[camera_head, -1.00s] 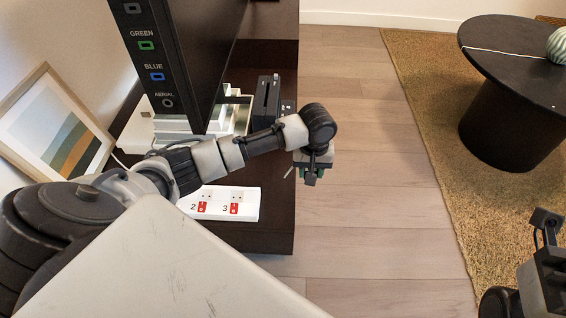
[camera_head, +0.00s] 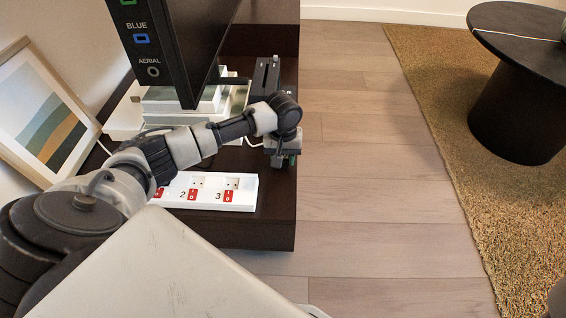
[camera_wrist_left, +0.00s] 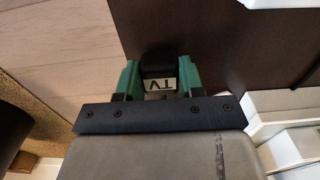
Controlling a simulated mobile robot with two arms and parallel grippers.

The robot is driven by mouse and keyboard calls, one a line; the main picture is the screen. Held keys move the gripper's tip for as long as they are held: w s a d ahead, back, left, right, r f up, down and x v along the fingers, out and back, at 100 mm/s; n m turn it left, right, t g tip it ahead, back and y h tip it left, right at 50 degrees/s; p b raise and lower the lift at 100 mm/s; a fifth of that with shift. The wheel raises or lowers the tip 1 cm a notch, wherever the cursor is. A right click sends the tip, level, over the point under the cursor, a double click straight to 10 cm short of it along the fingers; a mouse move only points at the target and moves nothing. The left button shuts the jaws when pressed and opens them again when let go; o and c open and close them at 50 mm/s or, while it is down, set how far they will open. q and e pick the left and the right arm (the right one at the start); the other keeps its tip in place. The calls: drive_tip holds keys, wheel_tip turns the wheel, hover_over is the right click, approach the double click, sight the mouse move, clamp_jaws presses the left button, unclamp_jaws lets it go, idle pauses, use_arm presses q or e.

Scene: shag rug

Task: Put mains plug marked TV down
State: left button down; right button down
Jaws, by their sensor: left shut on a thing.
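My left gripper (camera_head: 284,160) hangs at the right edge of the dark cabinet, right of the white socket strip. In the left wrist view its green fingers (camera_wrist_left: 158,80) are shut on the black mains plug (camera_wrist_left: 157,64), whose white label reads TV, upside down in that view. The plug is held over or near the cabinet's edge; its height above the top cannot be told. In the head view the plug is hidden behind the gripper. The socket strip (camera_head: 249,201) lies on the cabinet with numbered sockets and red switches; its left end is behind my arm. My right gripper is out of view.
The dark cabinet top (camera_head: 272,222) is bare right of the strip. A screen panel (camera_head: 181,45), white boxes (camera_head: 165,112) and a black upright device (camera_head: 265,76) stand behind. A framed picture (camera_head: 40,125) leans left. Wooden floor (camera_head: 365,170), rug and round black table (camera_head: 522,95) lie right.

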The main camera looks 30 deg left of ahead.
use_arm(q)
drive_tip(key=shift+f, duration=0.15)
drive_tip(key=c, duration=0.7)
unclamp_jaws()
drive_tip(key=shift+f, duration=0.1)
